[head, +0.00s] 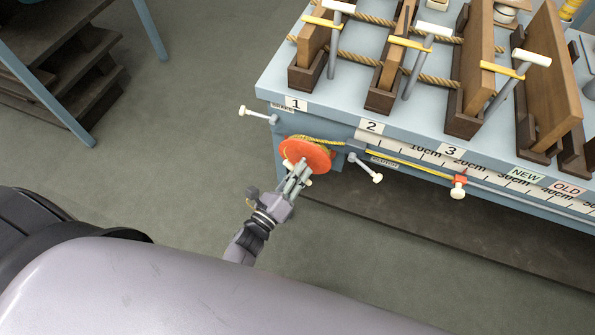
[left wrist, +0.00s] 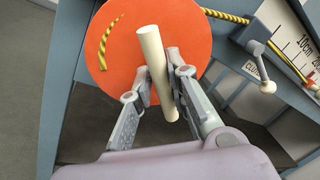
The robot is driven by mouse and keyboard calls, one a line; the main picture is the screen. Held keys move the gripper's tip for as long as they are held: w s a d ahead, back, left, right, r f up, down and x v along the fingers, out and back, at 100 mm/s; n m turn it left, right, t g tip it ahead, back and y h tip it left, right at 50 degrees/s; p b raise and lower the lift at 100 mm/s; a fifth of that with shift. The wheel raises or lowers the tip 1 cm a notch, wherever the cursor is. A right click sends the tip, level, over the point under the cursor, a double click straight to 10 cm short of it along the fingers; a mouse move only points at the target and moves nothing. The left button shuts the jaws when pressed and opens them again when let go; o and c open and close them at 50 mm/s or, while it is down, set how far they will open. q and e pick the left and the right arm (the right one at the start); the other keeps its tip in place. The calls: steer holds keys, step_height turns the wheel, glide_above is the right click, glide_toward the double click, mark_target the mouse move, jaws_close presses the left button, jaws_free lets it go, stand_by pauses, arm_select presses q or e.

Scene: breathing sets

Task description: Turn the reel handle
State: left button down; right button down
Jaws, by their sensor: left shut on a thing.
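The orange reel (head: 305,153) is mounted on the front of the blue bench, near its left corner, with yellow rope on it. It also shows in the left wrist view (left wrist: 125,60). Its cream handle (left wrist: 154,60) sticks out from the reel face and looks tilted in the left wrist view. My left gripper (left wrist: 162,88) is shut on the handle, with one finger on each side of it. In the head view my left gripper (head: 296,178) covers most of the handle. My right gripper is not in view.
White-tipped levers flank the reel, one at the left (head: 257,115) and one at the right (head: 367,168). A ruler strip (head: 430,152) with an orange slider (head: 458,187) runs along the bench front. Wooden boards stand on the bench top (head: 345,98). Brown steps (head: 60,60) stand at upper left.

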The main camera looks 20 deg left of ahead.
arm_select(q)
steer(key=shift+d, duration=0.1)
steer(key=c, duration=1.5)
jaws_free()
steer(key=shift+c, duration=0.2)
steer(key=v, duration=1.2)
steer(key=shift+f, duration=0.15)
